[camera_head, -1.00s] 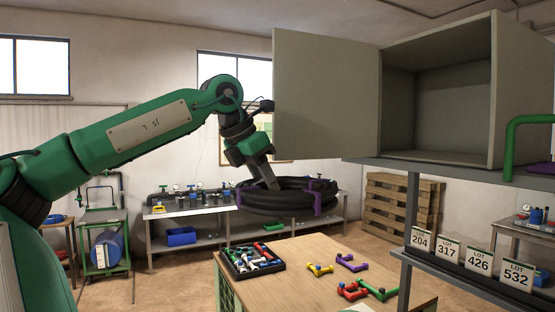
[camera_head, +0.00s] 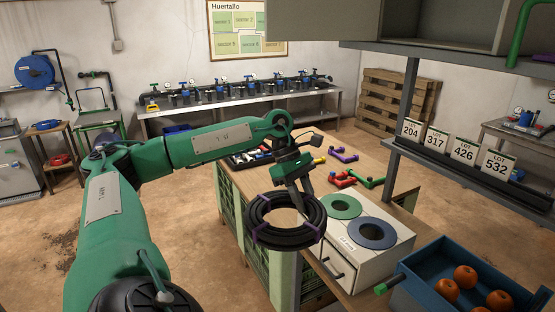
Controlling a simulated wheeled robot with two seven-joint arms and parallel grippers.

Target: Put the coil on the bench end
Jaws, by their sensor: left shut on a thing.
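The coil (camera_head: 280,240) is a black ring of hose with purple ties. My left gripper (camera_head: 306,192) is shut on its far right side and holds it roughly level. The coil hangs in front of the wooden bench (camera_head: 376,160), just left of a white box, and hides part of the bench's side. I cannot tell its exact height or whether it touches the box. My right gripper is not in view.
The white box (camera_head: 340,262) has a drawer, a green ring and a blue ring on top. A blue crate (camera_head: 420,272) with orange fruit stands at the right. Coloured pipe fittings (camera_head: 342,155) and a black tray (camera_head: 245,160) lie farther back. A shelf with lot cards (camera_head: 437,140) rises at the right.

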